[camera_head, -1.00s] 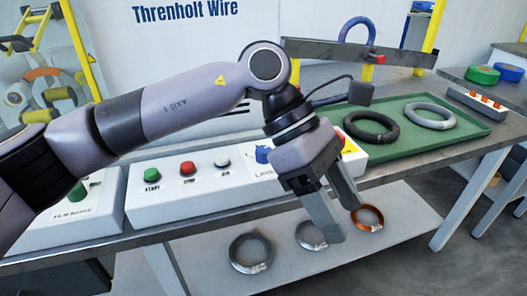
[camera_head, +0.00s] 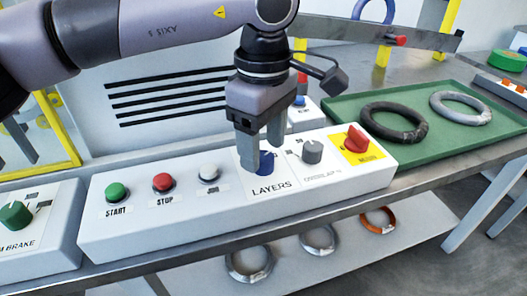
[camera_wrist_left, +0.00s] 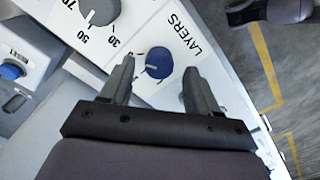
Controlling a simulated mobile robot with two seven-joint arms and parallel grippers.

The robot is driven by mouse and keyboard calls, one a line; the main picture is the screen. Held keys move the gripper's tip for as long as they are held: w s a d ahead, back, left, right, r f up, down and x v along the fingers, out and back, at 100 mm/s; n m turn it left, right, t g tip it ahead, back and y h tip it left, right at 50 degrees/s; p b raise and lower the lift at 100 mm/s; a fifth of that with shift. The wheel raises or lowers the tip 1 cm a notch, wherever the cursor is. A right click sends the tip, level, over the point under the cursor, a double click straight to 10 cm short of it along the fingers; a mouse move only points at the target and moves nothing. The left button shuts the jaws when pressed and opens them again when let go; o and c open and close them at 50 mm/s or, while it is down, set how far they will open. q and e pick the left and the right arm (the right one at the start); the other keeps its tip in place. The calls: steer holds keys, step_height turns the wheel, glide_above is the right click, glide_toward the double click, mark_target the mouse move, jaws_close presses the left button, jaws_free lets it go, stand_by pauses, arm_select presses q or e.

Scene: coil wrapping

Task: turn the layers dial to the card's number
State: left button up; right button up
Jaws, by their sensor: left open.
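The blue layers dial (camera_head: 266,163) sits on the white control panel (camera_head: 150,235), above the printed word LAYERS. My left gripper (camera_head: 262,165) points down at it and partly hides it in the head view. In the left wrist view the dial (camera_wrist_left: 159,62) lies between and just beyond the tips of my open left gripper (camera_wrist_left: 157,75), with a gap on each side. A pale pointer line shows on the dial; the numbers around it are not readable. The card is not identifiable in these frames. My right gripper is not in view.
A grey overlap knob (camera_head: 312,151) stands close to the right of the dial, then a red switch (camera_head: 356,139) on yellow. A white button (camera_head: 209,173), red stop button (camera_head: 163,182) and green start button (camera_head: 117,192) are left. A green tray (camera_head: 455,150) holds two coils.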

arm_select(q)
steer(key=shift+f, duration=0.95)
steer(key=c, duration=1)
steer(key=shift+c, duration=0.2)
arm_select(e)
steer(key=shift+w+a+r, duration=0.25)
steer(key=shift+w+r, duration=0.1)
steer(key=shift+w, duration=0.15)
